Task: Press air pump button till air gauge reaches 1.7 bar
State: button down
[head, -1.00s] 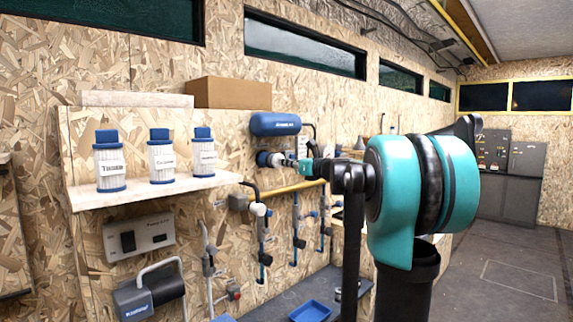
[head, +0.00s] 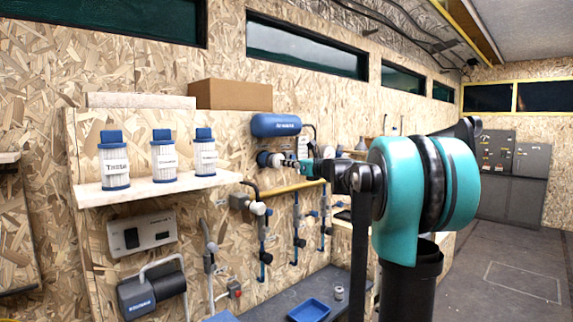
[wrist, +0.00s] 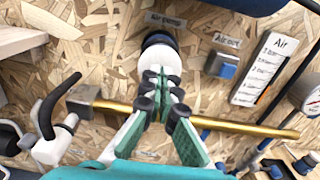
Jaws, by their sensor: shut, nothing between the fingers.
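The air pump button is a round white knob with a dark collar (wrist: 160,52) under an "Air pump" label in the wrist view. In the head view the pump (head: 266,158) sticks out of the wall below a blue tank (head: 276,125). My gripper (wrist: 160,78) is shut and empty, its tips in front of the white knob face. The tips hide part of the face, and I cannot tell whether they touch it. My gripper also shows in the head view (head: 292,164). The round air gauge (wrist: 313,102) is cut off at the right edge, and its reading is not legible.
A blue "Air out" fitting (wrist: 226,66) and a white "Air" chart (wrist: 264,72) are right of the knob. A yellow pipe (wrist: 220,123) runs across below it. A shelf (head: 150,190) with white-and-blue filters is at left. The floor at right is clear.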

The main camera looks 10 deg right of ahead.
jog(key=v, duration=1)
jog(key=shift+s, duration=0.15)
jog(key=shift+d, duration=0.1)
jog(key=x, duration=1)
jog(key=shift+w, duration=0.2)
jog(key=shift+s, duration=0.2)
dwell(1.3)
jog(key=shift+w, duration=0.15)
dwell(0.3)
